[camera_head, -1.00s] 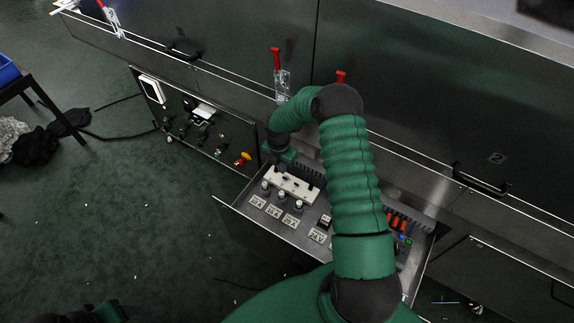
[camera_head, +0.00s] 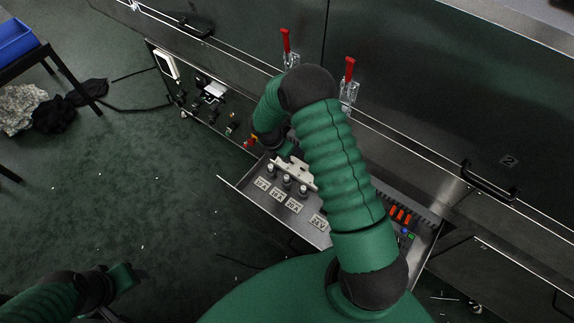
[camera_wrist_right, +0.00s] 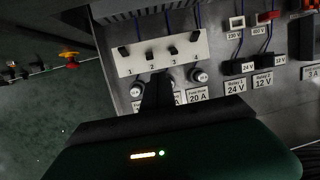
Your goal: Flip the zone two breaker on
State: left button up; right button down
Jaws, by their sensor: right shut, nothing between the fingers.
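A white breaker strip (camera_wrist_right: 184,50) in the right wrist view carries a row of small black levers over the numbers 1 to 4. The zone two breaker (camera_wrist_right: 151,55) is the lever above the 2; whether it is on or off I cannot tell. My right gripper (camera_wrist_right: 157,78) is shut and empty, its dark fingertips just below the 2, close to the strip; contact is unclear. In the head view the strip (camera_head: 300,174) lies in an open drawer, partly hidden by my right arm. My left gripper (camera_head: 128,279) is low at the left, away from the drawer; its jaws are unclear.
Labelled fuse holders (camera_head: 287,184) stand in front of the strip. Relays (camera_wrist_right: 238,67) and orange parts (camera_head: 400,214) sit to the right. A control panel with a yellow-red knob (camera_head: 251,141) stands left of the drawer. Red-handled levers (camera_head: 349,70) rise behind.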

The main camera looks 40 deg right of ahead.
aim_at(291, 162)
pick_arm(q)
jog(key=s+b+x, duration=0.1)
jog(key=b+x, duration=0.5)
jog(key=x, duration=0.2)
jog(key=shift+s+a+f, duration=0.15)
jog(key=shift+s+a, duration=0.1)
jog(key=shift+s, duration=0.15)
pick_arm(e)
jog(key=a+h, duration=0.1)
jog(key=a+t+h, duration=0.1)
jog(key=a, duration=0.1)
jog(key=a+f+t+h, duration=0.1)
jog(key=h, duration=0.1)
jog(key=shift+s+a, duration=0.2)
jog(key=shift+a, duration=0.15)
jog(key=b+x, duration=0.4)
jog(key=x, duration=0.5)
jog(key=shift+w+d+f+b, duration=0.2)
jog(key=shift+f+b, duration=0.1)
jog(key=shift+b, duration=0.05)
pick_arm(q)
jog(key=x, duration=0.2)
jog(key=s+x, duration=0.1)
jog(key=x, duration=0.1)
jog(key=shift+a+f, duration=0.1)
jog(key=shift+f, duration=0.25)
jog(key=shift+r, duration=0.1)
